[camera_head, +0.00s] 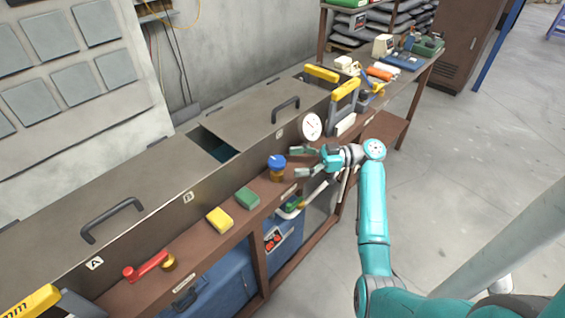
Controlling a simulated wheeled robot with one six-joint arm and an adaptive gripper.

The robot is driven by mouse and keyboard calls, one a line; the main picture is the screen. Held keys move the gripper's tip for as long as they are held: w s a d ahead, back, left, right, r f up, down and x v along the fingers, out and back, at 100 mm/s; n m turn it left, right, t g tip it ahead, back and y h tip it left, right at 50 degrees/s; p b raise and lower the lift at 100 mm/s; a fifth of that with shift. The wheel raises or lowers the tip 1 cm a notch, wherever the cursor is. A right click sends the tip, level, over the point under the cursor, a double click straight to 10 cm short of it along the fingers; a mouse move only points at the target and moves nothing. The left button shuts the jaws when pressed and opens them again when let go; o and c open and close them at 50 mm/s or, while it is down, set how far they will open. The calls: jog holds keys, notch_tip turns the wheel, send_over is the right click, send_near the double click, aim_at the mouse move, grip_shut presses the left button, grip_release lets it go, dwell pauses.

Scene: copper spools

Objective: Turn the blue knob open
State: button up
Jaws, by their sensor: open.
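The blue knob (277,161) is a round blue cap on a yellow-brown base (278,175), on the narrow brown ledge in front of the long tank. My gripper (303,162) is just to the right of the knob, with its two fingers spread and pointing at it. The fingertips look slightly apart from the knob, one toward its upper side and one toward its lower side. Nothing is between the fingers. I cannot tell any marking of the knob's turn position.
A red-handled valve (147,266), a yellow block (219,220) and a green block (247,198) are on the ledge to the left. A round white gauge (311,126) is on the tank front behind my gripper. A blue machine (230,272) stands below.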

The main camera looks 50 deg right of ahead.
jog(key=v, duration=0.5)
jog(key=shift+s+d, duration=0.25)
jog(key=shift+d, duration=0.05)
